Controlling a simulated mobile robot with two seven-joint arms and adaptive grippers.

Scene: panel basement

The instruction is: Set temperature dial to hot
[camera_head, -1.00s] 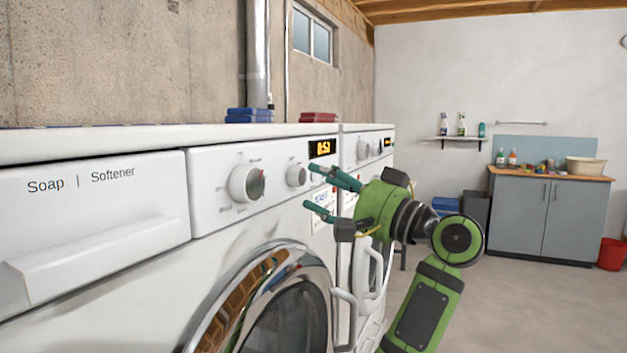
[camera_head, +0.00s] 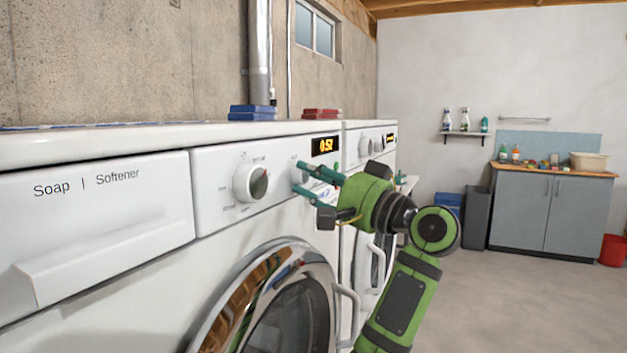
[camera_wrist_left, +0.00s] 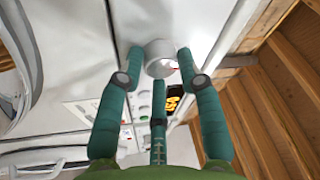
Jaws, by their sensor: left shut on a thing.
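My right gripper is not in view.
A round door (camera_head: 285,310) with a chrome rim is below the panel. A second machine (camera_head: 370,145) stands just beyond. Blue boxes (camera_head: 251,112) and red boxes (camera_head: 321,113) lie on top. The floor to the right is clear up to a grey cabinet (camera_head: 550,212).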

